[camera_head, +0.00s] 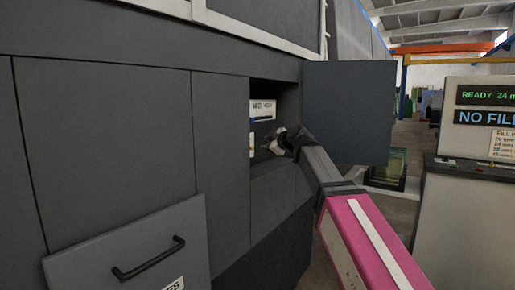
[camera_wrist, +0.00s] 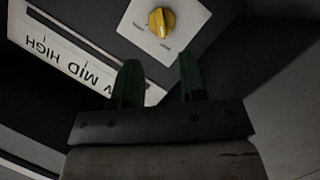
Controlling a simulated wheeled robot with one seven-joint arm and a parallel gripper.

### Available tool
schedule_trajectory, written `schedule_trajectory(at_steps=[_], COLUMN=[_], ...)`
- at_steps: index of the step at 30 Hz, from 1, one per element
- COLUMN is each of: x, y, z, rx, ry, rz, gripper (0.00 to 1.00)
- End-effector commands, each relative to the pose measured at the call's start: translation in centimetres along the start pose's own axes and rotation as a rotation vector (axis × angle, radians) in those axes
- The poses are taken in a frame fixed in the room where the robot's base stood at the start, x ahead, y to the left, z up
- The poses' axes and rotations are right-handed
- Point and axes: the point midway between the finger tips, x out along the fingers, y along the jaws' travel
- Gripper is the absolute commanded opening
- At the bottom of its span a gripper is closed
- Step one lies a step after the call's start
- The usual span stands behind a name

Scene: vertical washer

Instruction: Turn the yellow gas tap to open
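The yellow tap (camera_wrist: 161,22) is a small knob on a white square plate (camera_wrist: 185,14) in the wrist view, with tiny labels beside it that I cannot read. My gripper (camera_wrist: 158,80) is open, its two green fingers apart with nothing between them. The tap lies beyond the fingertips, roughly in line with the gap, and is not touched. In the head view my gripper (camera_head: 284,144) reaches into the dark recess of the grey machine, and the tap is not visible there.
A white strip marked MID HIGH (camera_wrist: 70,58) lies beside the tap plate, and its label shows in the head view (camera_head: 263,109). An open grey door (camera_head: 350,112) stands right of the recess. A drawer with a black handle (camera_head: 148,258) is at lower left. A console (camera_head: 470,190) stands at right.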

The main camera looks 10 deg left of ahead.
Motion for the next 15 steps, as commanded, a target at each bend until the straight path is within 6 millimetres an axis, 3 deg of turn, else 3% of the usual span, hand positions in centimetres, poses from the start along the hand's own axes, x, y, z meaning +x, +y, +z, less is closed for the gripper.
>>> schedule_trajectory(at_steps=[9,15], x=[5.9,8.4], y=[0.2,0.1], z=[0.1,0.0], rx=[0.002,0.002], ry=[-0.001,-0.001], rz=[-0.002,-0.001], gripper=[0.38,0.38])
